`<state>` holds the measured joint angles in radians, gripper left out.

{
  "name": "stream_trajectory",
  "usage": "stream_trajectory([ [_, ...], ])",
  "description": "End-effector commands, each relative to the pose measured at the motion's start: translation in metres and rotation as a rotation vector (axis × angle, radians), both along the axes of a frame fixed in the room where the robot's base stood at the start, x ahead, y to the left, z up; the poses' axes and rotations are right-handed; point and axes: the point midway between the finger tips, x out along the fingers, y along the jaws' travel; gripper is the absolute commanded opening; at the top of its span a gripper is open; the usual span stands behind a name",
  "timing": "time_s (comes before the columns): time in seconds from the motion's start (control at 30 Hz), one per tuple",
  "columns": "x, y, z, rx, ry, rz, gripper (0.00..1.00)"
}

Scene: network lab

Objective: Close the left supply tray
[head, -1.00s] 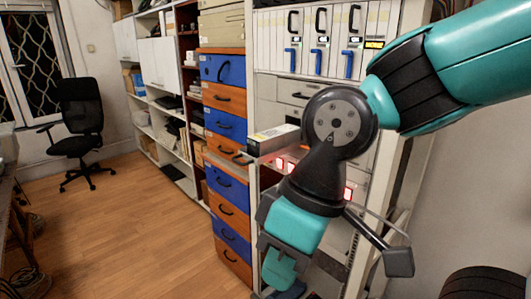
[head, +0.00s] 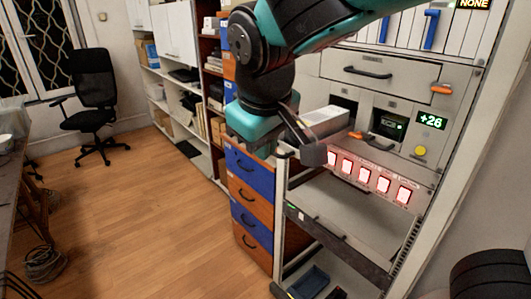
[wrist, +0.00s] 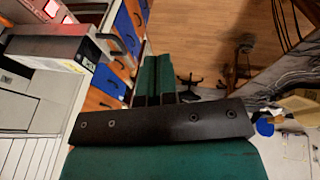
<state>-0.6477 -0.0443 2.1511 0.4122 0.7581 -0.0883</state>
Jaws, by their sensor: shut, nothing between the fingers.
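The left supply tray, a light grey box (head: 326,118), juts out of its slot in the rack. In the wrist view the tray (wrist: 62,54) is at upper left, with a dark handle on its front face. My gripper (wrist: 155,62) is shut and empty, its two teal fingers together. It is out in front of the rack, to the right of the tray's handle and apart from it in the wrist view. In the head view my gripper (head: 252,132) is left of the tray, and my arm hides part of the rack; its fingertips are unclear there.
A second supply unit (head: 388,124) sits flush to the right, beside a green "+26" display (head: 431,121). A row of red-lit modules (head: 370,176) lies below. A dark-fronted shelf (head: 335,236) sticks out lower down. Blue and orange drawers (head: 250,203) stand left. The wooden floor is open.

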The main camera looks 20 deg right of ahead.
Motion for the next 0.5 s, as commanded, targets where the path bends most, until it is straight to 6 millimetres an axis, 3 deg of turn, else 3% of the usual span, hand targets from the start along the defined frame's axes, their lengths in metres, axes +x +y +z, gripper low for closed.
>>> stream_trajectory([
  [0.1, 0.021, 0.013, 0.012, -0.074, -0.09, -0.075, 0.0],
  [0.3, 0.031, 0.02, 0.025, -0.126, -0.163, -0.156, 0.0],
  [0.5, 0.042, 0.012, 0.009, -0.133, -0.167, -0.166, 0.0],
])
